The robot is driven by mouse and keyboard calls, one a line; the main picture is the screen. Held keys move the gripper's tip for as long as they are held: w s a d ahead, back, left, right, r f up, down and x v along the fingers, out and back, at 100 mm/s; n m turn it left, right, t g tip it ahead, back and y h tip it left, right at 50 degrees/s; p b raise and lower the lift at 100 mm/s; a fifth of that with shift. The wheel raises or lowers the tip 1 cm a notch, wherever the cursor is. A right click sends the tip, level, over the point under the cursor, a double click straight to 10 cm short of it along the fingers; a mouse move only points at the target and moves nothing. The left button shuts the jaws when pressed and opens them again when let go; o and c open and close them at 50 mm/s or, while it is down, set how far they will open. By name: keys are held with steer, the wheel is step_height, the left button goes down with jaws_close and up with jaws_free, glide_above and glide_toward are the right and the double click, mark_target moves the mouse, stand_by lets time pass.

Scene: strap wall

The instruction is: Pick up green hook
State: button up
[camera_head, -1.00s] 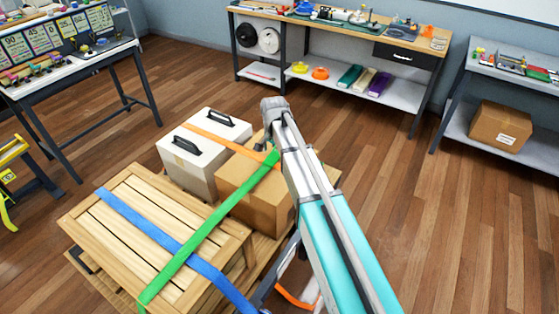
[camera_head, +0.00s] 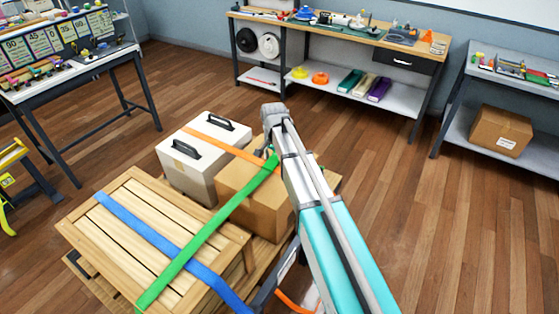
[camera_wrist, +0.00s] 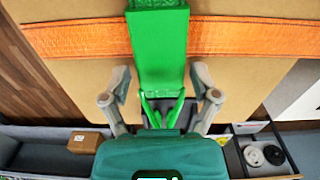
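The green hook (camera_wrist: 162,112) is at the end of a wide green strap (camera_wrist: 160,45) in the wrist view. It lies between the two grey fingers of my gripper (camera_wrist: 160,88). The fingers are open, one on each side, with gaps between them and the green part. In the head view the green strap (camera_head: 205,232) runs from the wooden crate (camera_head: 125,235) up over the cardboard box (camera_head: 250,200) to my arm. My arm largely hides the hook and gripper there.
An orange strap (camera_wrist: 235,36) crosses under the green one. A blue strap (camera_head: 150,235) crosses the crate. A white case (camera_head: 190,165) with black handles stands beside the cardboard box. A workbench (camera_head: 345,40) stands behind; open wooden floor (camera_head: 440,220) lies to the right.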

mark_target(275, 159)
steer(key=c, duration=0.8)
steer(key=shift+r, duration=0.15)
step_height(275, 159, up, 3)
steer(key=p, duration=0.3)
steer(key=s+r+p, duration=0.3)
steer(key=s, duration=0.1)
steer(key=s+r+p, duration=0.3)
steer(key=s, duration=0.2)
steer(key=s+a+r+p, duration=0.1)
steer(key=s+r+p, duration=0.2)
steer(key=s+p, duration=0.1)
steer(key=shift+s+r, duration=0.35)
steer(key=shift+s, duration=0.2)
